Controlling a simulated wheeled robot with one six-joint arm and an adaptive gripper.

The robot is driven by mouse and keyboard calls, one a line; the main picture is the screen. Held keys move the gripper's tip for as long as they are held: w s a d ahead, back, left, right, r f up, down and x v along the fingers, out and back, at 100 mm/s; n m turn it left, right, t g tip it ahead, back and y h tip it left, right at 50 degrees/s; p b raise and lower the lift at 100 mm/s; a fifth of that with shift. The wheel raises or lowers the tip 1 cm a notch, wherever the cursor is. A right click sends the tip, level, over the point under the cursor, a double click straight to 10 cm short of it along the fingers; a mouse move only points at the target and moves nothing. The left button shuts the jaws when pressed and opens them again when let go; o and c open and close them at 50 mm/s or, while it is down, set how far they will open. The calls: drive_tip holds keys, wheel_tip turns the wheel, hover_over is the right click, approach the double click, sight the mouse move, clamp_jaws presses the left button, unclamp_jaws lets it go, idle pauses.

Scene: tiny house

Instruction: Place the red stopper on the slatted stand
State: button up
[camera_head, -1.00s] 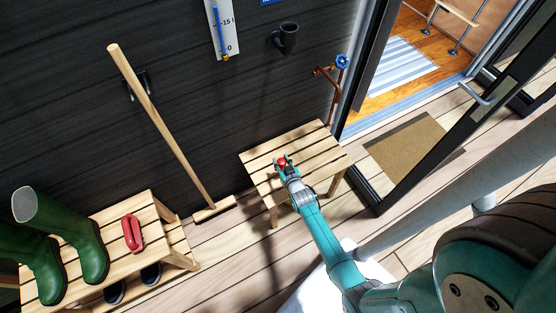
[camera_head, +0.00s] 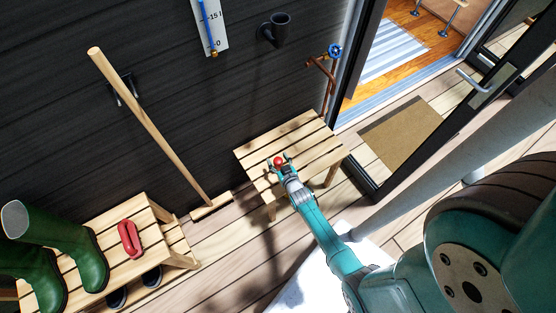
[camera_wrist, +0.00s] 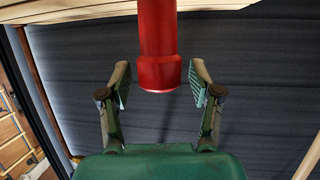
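The red stopper (camera_head: 279,161) is over the top of the slatted stand (camera_head: 313,152), near its middle, in the head view. In the wrist view the red stopper (camera_wrist: 157,45) comes in from the top edge, its wider end between my fingers. My gripper (camera_head: 281,163) is open around that end. In the wrist view my gripper (camera_wrist: 160,82) shows a gap between each finger and the stopper. Pale slats (camera_wrist: 80,12) show along the top there. Where the stopper meets the slats is out of the wrist view.
A lower slatted bench (camera_head: 155,238) at left holds green boots (camera_head: 85,255) and a red handled object (camera_head: 130,239). A broom (camera_head: 150,125) leans on the dark wall. A copper pipe with a blue valve (camera_head: 334,51) and an open door (camera_head: 430,110) are beyond the stand.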

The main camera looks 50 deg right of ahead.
drive_tip(key=shift+r, duration=0.15)
drive_tip(key=s+a+r+n+t+y, duration=0.1)
drive_tip(key=s+a+r, duration=0.7)
drive_tip(key=s, duration=0.3)
drive_tip(key=s+a+r+n+y, duration=0.1)
drive_tip(key=s+a+r+y, duration=0.1)
drive_tip(key=s+a+r, duration=0.85)
drive_tip(key=s+a+r+n+y, duration=0.1)
drive_tip(key=s+r, duration=0.2)
drive_tip(key=r, duration=0.3)
drive_tip(key=s+r+n+y, duration=0.1)
drive_tip(key=s+r, duration=0.2)
drive_tip(key=r, duration=0.4)
drive_tip(key=s+a+r+n+t+y, duration=0.1)
drive_tip(key=s+r, duration=0.3)
drive_tip(key=r, duration=0.2)
drive_tip(key=shift+a+r, duration=0.15)
drive_tip(key=shift+a, duration=0.15)
